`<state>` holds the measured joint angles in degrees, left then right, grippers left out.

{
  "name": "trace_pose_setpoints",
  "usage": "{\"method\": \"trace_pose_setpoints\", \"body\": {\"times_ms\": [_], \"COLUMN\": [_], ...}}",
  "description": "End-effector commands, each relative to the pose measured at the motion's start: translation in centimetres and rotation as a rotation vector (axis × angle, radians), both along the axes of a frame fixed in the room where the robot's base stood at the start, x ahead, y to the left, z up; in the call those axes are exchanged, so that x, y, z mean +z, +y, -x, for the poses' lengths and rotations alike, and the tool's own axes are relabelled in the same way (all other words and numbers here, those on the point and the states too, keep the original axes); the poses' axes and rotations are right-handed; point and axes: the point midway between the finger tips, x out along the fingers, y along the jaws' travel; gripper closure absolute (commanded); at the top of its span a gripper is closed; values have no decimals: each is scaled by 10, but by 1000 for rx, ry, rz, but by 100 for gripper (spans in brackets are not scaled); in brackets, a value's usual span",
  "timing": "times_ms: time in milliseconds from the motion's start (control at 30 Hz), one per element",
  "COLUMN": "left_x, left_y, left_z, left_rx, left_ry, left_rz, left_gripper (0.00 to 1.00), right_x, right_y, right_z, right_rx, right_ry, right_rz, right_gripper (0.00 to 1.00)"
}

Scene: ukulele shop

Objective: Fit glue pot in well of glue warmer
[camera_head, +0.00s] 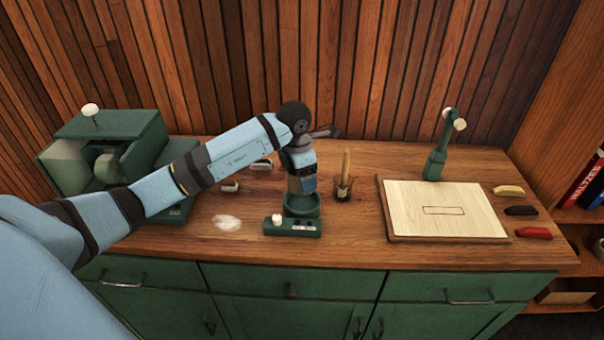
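The green glue warmer (292,229) stands on the wooden bench near its front edge, with a white knob on its front block and a round green well (302,208) behind it. My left arm reaches in from the left, and my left gripper (303,190) points down right over the well. Its fingertips are hidden or too small to make out, so I cannot tell whether it is open or shut. I cannot clearly make out a glue pot; anything between the fingers or inside the well is hidden. My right gripper is not in view.
A small jar with a wooden-handled brush (344,178) stands close right of the warmer. A pale board (445,209) and a green post (435,163) are further right. A green machine (110,135) is at left. Small pale-and-dark pieces (230,187) and white powder (227,222) lie left of the warmer.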

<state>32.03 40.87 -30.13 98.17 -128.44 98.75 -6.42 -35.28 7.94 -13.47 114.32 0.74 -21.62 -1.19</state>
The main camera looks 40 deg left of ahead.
Motion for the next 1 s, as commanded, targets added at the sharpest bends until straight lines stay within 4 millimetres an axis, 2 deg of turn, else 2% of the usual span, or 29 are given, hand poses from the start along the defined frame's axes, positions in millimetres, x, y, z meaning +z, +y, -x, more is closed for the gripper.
{"method": "trace_pose_setpoints", "body": {"times_ms": [267,800,1000], "left_x": [-11,-54,-64], "left_y": [0,0,0], "left_z": [0,0,0], "left_rx": [1,0,0], "left_ry": [0,-1,-1], "left_rz": [0,-2,0], "left_gripper": [47,47,47], "right_x": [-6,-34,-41], "right_y": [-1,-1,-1], "right_z": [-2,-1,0], "right_rx": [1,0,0], "right_ry": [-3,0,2], "right_rz": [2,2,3], "right_gripper": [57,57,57]}}
